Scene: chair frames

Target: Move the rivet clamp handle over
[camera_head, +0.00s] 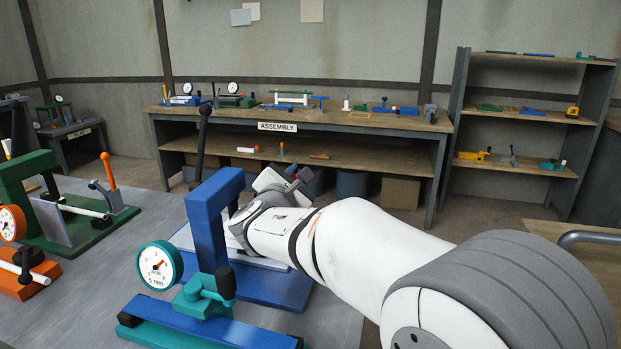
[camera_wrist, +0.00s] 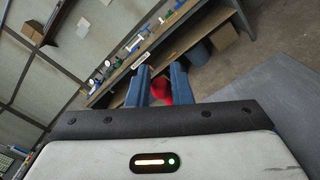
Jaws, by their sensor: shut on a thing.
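My gripper's two blue fingers (camera_wrist: 160,78) are shut on a red, rounded grip (camera_wrist: 163,92) in the wrist view. I take this to be the rivet clamp handle; its lower part is hidden. The rivet clamp's body cannot be made out behind my arm. The blue frame stands on a blue base (camera_head: 268,288), and a tall black lever (camera_head: 203,135) rises behind it.
A teal dial gauge (camera_head: 160,266) and teal clamp (camera_head: 205,296) stand in front of the blue frame. A green fixture (camera_head: 25,185) with an orange-handled clamp (camera_head: 109,172) is at left. The assembly bench (camera_head: 290,122) and shelves (camera_head: 530,130) stand behind.

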